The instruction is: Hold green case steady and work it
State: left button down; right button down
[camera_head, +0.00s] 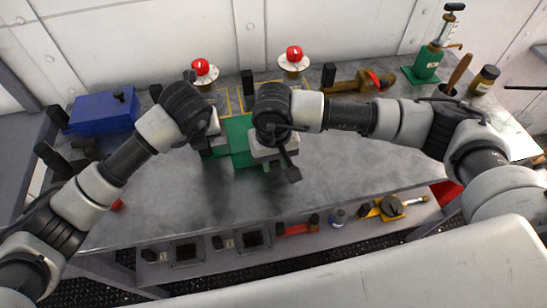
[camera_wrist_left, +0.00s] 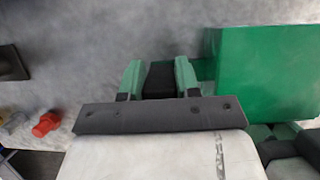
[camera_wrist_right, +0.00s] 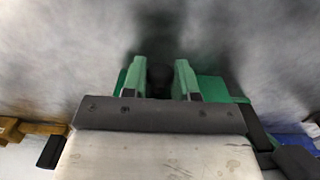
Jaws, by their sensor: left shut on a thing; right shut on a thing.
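The green case (camera_head: 238,138) lies on the grey bench between my two grippers, and my wrists hide much of it. It shows as a flat green top in the left wrist view (camera_wrist_left: 265,70). My left gripper (camera_wrist_left: 158,82) is shut on a black block at the side of the case. My right gripper (camera_wrist_right: 159,80) is shut on a dark part at the other side of the case, mostly hidden between the fingers. A piece of green case (camera_wrist_right: 212,88) shows beside the right fingers.
A blue box (camera_head: 103,113) stands at the left. Two red knobs on white dials (camera_head: 203,70) (camera_head: 294,58) are at the back. A green-based pump (camera_head: 425,72) and a brown jar (camera_head: 485,80) stand back right. The bench front is clear; a lower shelf holds several items.

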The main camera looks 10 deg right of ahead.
jog(key=s, duration=0.7)
jog(key=shift+d, duration=0.15)
jog(key=c, duration=0.9)
grip_release()
jog(key=shift+r, duration=0.15)
notch_tip(320, 180, up, 12)
jog(key=shift+f, duration=0.1)
